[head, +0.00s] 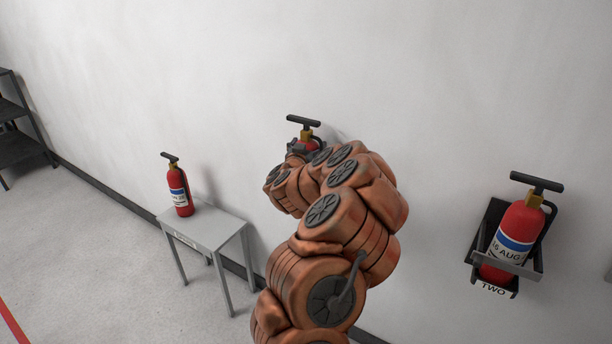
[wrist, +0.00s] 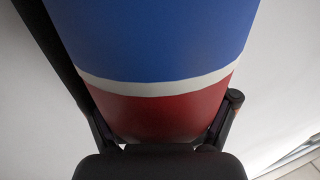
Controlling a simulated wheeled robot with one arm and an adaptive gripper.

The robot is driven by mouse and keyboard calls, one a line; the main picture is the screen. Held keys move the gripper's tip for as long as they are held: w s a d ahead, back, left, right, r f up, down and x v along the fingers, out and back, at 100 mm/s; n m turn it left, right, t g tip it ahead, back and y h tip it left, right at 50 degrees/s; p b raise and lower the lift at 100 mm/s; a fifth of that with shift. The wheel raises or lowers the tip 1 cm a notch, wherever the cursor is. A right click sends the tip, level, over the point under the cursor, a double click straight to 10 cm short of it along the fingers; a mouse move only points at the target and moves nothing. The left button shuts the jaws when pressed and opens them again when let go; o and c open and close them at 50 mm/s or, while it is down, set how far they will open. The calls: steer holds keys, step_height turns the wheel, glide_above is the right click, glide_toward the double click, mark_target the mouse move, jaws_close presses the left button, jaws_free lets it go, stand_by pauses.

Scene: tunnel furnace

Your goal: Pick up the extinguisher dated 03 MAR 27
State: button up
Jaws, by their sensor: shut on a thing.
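A red extinguisher (head: 305,133) with a black T-shaped handle and brass neck shows above my arm in the head view; my arm hides its lower part. My gripper (head: 298,149) is shut on it. In the wrist view this extinguisher (wrist: 160,45) fills the middle, with a blue band, a white stripe and a red part between my fingers. No date shows on it. I cannot tell whether it rests on a support. A second extinguisher (head: 516,232) at right reads about "16 AUG". A third extinguisher (head: 179,190) at left has an unreadable label.
The right extinguisher sits in a black wall bracket (head: 482,262) marked "TWO". The left one stands on a small grey table (head: 218,227). A dark shelf rack (head: 20,148) is at far left. The pale wall (head: 420,90) is close behind my gripper. Floor at left is clear.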

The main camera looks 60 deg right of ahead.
steer(key=c, duration=0.7)
steer(key=shift+r, duration=0.1)
